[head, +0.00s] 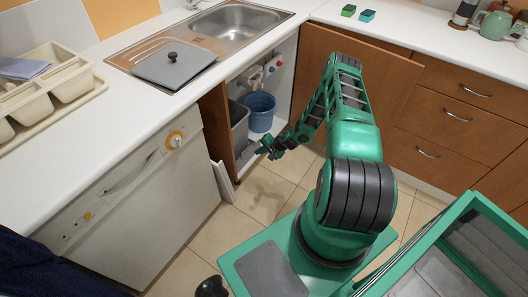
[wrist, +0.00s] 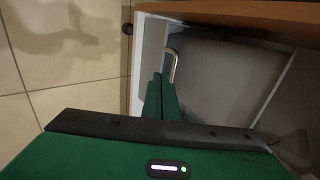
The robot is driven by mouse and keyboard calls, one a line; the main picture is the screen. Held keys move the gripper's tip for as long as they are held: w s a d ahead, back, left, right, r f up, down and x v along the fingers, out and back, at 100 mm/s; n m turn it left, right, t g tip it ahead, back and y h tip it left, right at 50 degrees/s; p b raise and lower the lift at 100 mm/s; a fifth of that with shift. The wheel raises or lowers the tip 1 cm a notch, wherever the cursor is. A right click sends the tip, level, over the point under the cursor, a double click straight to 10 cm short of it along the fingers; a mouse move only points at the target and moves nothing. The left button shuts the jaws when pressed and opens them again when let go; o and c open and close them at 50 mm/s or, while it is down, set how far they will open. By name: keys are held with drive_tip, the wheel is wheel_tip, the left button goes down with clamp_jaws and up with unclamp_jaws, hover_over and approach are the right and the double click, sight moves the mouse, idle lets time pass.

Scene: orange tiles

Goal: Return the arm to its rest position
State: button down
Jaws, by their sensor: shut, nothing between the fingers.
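My green arm (head: 348,95) reaches out and down toward the open cupboard under the sink. My gripper (head: 268,149) is low, just in front of the cupboard opening, beside the edge of a brown door. In the wrist view my gripper (wrist: 161,84) has its green fingers together with nothing between them. Behind the fingertips is a grey bin (wrist: 225,75) with a metal handle (wrist: 173,66). I cannot tell whether the fingertips touch it.
A blue bucket (head: 260,112) and a grey bin (head: 238,122) stand inside the cupboard. A brown door (head: 216,125) stands open by the dishwasher (head: 140,190). Brown drawers (head: 440,130) line the right. Tiled floor (head: 262,190) is clear below the gripper.

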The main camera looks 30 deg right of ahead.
drive_tip(key=v, duration=0.5)
drive_tip(key=shift+s+r, duration=0.2)
drive_tip(key=shift+s, duration=0.05)
drive_tip(key=s+d+r+n+g+h, duration=0.15)
drive_tip(key=s+r, duration=0.25)
drive_tip(key=r, duration=0.9)
drive_tip(key=s+r+n+g, duration=0.2)
drive_tip(key=s+r+n, duration=0.1)
drive_tip(key=r, duration=0.9)
drive_tip(key=s+d+r+n+g+h, duration=0.15)
drive_tip(key=s+r, duration=0.25)
drive_tip(key=r, duration=0.9)
drive_tip(key=s+a+r+n+g, duration=0.15)
drive_tip(key=s+a+r, duration=0.25)
drive_tip(key=s+r, duration=0.85)
drive_tip(key=s+a+r, duration=0.3)
drive_tip(key=s, duration=0.5)
drive_tip(key=s+a+r+g, duration=0.1)
drive_tip(key=s+a+r, duration=0.2)
drive_tip(key=s, duration=0.5)
drive_tip(key=shift+r, duration=0.25)
